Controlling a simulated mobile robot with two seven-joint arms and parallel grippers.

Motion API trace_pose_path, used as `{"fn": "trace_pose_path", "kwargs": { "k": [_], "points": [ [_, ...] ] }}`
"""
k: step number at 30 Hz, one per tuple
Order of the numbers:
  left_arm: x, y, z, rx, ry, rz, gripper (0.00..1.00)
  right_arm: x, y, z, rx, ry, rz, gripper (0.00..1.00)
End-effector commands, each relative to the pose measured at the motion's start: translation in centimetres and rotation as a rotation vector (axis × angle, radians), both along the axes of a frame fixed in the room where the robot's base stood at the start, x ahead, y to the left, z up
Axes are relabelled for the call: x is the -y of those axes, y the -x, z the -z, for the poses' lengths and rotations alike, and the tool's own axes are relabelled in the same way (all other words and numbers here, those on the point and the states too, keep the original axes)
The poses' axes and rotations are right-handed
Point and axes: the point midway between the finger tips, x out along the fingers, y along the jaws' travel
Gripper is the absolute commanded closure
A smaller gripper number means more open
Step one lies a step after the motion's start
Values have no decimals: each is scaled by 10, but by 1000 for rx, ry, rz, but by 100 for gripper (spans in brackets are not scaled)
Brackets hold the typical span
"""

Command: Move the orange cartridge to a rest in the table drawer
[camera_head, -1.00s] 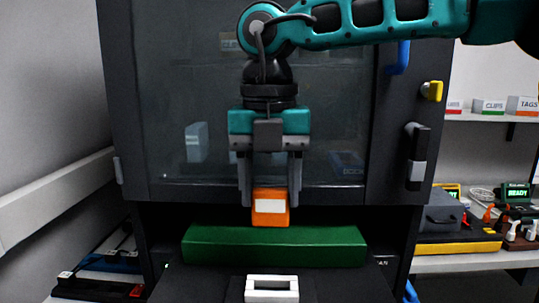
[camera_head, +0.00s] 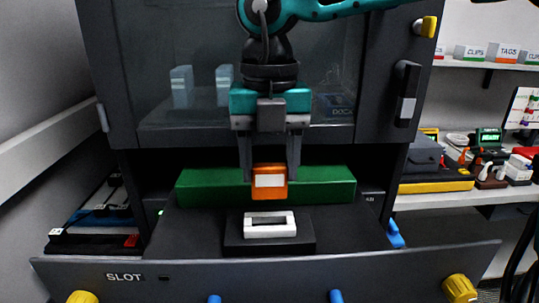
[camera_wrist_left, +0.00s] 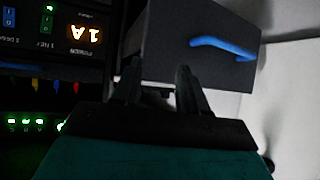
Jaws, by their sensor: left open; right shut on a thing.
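The orange cartridge (camera_head: 269,194), with a pale label, is in my right gripper (camera_head: 269,176), which points down with a finger on each side of it. In the head view the cartridge overlaps the front of a green bar (camera_head: 325,188); I cannot tell whether they touch. Below it, a white frame with a slot (camera_head: 270,231) sits on a black block (camera_head: 304,245) on a dark surface behind a grey front panel marked SLOT (camera_head: 250,275). My left gripper (camera_wrist_left: 160,90) is open and empty in the left wrist view, near a grey box with a blue handle (camera_wrist_left: 222,47).
A dark cabinet with a glass door (camera_head: 170,55) stands behind my right gripper. Yellow knobs (camera_head: 460,289) and blue pegs (camera_head: 336,297) stick out along the front panel. Shelves with labelled bins (camera_head: 503,54) are at the right. A lit panel (camera_wrist_left: 85,35) shows in the left wrist view.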

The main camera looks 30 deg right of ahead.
Motion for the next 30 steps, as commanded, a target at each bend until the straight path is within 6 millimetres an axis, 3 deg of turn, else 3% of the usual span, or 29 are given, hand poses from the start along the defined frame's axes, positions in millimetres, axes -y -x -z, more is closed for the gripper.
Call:
{"fn": "trace_pose_path", "kwargs": {
  "k": [30],
  "points": [
    [0,-2,38,4,0,1,57,0,0,53,0,0,-1,75]
  ]
}}
